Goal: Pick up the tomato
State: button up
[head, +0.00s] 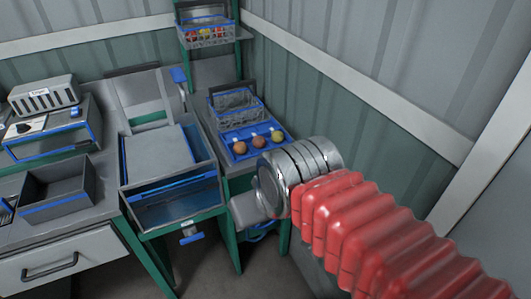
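Three tomatoes sit apart in a row in a blue tray (254,157) on the bench at the centre. The left tomato (239,147) is orange-brown, the middle tomato (259,141) is orange-red, and the right tomato (277,136) is yellowish. I cannot tell which one is meant. My arm, with red bellows and a metal joint, reaches in from the lower right. Its grey end part is in front of and below the tray. I see no gripper fingers, and nothing shows as held.
A wire basket (237,117) stands right behind the tray. Another basket (209,41) with colourful produce sits on a shelf above. Left are a deep blue-rimmed bin (181,214), a grey box (58,203) and a machine (85,119). A wall closes off the right.

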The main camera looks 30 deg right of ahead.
aim_at(259, 142)
jog(key=k, duration=0.55)
jog(key=u, duration=0.25)
jog(key=i, duration=1.55)
jog(key=z, duration=1.25)
